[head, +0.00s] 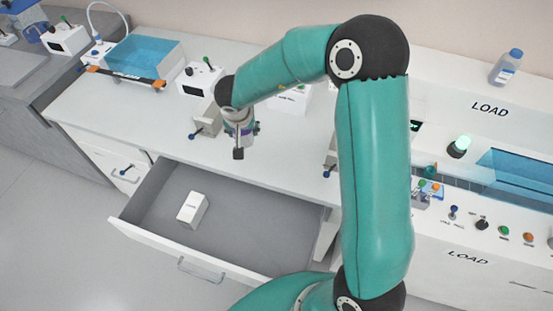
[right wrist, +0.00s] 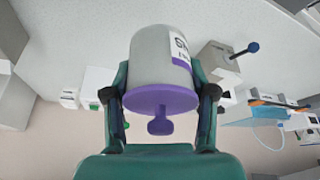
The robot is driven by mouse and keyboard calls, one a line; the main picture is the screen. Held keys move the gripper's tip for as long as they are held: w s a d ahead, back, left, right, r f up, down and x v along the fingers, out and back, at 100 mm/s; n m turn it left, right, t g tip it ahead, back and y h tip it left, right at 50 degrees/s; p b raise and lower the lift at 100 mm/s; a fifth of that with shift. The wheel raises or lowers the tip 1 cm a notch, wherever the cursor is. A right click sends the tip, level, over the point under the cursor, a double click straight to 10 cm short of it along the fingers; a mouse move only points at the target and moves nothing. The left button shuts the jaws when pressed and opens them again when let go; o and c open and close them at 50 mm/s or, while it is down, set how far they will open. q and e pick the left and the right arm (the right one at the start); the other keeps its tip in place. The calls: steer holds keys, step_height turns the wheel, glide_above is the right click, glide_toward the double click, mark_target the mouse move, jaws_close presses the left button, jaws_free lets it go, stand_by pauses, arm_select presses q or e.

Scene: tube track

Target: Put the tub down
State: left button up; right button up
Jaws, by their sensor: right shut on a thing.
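The tub is a grey cylinder with a purple end and knob and a printed label. It fills the middle of the right wrist view (right wrist: 155,62), and a small part of it shows in the head view (head: 240,129). My right gripper (right wrist: 160,98) is shut on the tub, one finger on each side. In the head view my right gripper (head: 239,132) is over the white counter (head: 285,150), behind the open drawer. Whether the tub touches the counter I cannot tell. My left gripper is not in view.
The open grey drawer (head: 250,222) holds a white box (head: 192,208). A grey block with a blue-knobbed lever (head: 206,118) stands just left of the gripper. A blue bath (head: 145,62) is at the back left, and a bottle (head: 506,66) at the right.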

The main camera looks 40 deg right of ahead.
steer(key=s+d+r+m+g+h, duration=0.2)
steer(key=s+d+r+m+g, duration=0.25)
steer(key=d+r+m, duration=0.45)
steer(key=f, duration=0.7)
steer(key=f+m+b, duration=0.1)
steer(key=f, duration=0.6)
steer(key=d+f+m+b, duration=0.1)
steer(key=f, duration=0.6)
steer(key=shift+s+f+t, duration=0.1)
steer(key=shift+s+t, duration=0.2)
steer(key=shift+t, duration=0.05)
steer(key=o, duration=1.2)
steer(key=shift+c, duration=0.2)
